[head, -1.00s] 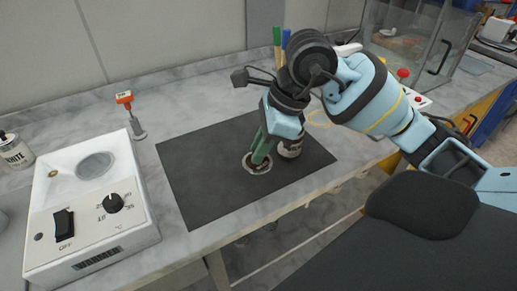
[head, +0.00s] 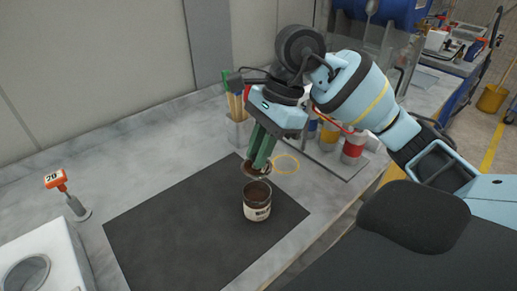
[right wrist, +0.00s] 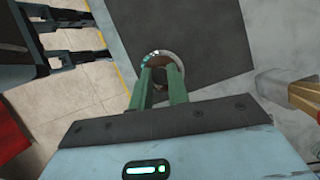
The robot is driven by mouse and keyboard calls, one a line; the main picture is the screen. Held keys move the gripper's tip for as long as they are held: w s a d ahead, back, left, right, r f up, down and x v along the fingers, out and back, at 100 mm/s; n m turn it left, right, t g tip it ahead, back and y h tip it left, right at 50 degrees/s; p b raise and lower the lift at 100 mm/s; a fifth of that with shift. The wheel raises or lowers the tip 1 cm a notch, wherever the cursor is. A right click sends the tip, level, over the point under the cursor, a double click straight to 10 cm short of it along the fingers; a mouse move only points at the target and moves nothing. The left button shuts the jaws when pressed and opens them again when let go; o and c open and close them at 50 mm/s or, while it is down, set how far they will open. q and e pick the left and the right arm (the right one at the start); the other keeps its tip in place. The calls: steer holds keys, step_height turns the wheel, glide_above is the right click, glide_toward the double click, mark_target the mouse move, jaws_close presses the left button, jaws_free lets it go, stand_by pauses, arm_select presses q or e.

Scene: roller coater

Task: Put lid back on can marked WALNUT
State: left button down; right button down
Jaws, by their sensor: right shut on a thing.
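The open can (head: 257,204) stands upright near the right part of the dark mat, with brown contents and a pale label too small to read. My right gripper (head: 260,164) points down just behind the can's mouth in the head view. Its green fingers are shut on a round lid (head: 254,173), brown inside a pale rim. The lid looks apart from the can. In the right wrist view the lid (right wrist: 158,59) shows at the fingertips (right wrist: 161,73), and I cannot make out the can. My left gripper is not in view.
The dark mat (head: 160,235) has free room left of the can. An orange-tagged post (head: 66,190) and white device (head: 45,262) are left.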

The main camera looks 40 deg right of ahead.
mark_target(259, 175)
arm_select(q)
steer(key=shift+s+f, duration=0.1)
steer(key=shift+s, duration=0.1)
arm_select(e)
steer(key=shift+s, duration=0.1)
